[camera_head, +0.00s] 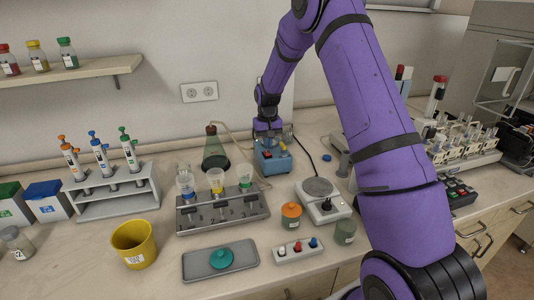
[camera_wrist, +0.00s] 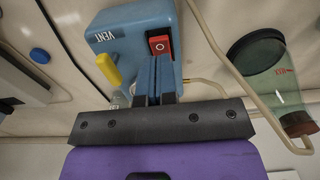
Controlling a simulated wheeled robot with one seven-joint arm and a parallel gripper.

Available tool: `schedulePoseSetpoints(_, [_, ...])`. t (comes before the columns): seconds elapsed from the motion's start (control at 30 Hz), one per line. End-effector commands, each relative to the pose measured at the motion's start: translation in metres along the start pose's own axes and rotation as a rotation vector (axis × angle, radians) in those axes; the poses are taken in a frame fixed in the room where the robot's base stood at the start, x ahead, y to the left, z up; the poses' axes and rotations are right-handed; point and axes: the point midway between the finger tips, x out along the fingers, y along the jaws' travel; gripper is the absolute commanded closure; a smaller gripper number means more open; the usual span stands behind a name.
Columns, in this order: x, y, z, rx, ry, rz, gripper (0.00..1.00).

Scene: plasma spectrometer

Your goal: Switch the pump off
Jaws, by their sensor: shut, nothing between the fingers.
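The pump (camera_head: 272,160) is a small blue box on the bench by the back wall, partly behind my gripper in the head view. In the wrist view the pump (camera_wrist: 135,25) shows the word VENT, a yellow lever (camera_wrist: 109,69) and a red rocker switch (camera_wrist: 160,45) marked with a white O. My gripper (camera_wrist: 155,60) is shut and empty. Its blue fingertips are just beside the red switch; I cannot tell whether they touch it. In the head view my gripper (camera_head: 268,138) points down at the pump from above.
A green flask (camera_head: 215,148) with a hose stands left of the pump, close beside it in the wrist view (camera_wrist: 272,75). A rack with filter cups (camera_head: 222,210) and a hotplate (camera_head: 322,198) stand in front. A pipette stand (camera_head: 115,190) is at the left.

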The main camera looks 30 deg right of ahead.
Motion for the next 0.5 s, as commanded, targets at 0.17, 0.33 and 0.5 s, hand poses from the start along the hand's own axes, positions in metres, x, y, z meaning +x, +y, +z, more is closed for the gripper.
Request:
schedulePoseSetpoints(0.17, [0.0005, 0.0000, 0.0000, 0.000, 0.000, 0.000, 1.00])
schedulePoseSetpoints(0.33, [0.0024, 0.0000, 0.0000, 0.000, 0.000, 0.000, 1.00])
schedulePoseSetpoints(0.5, [0.0046, 0.0000, 0.0000, 0.000, 0.000, 0.000, 1.00])
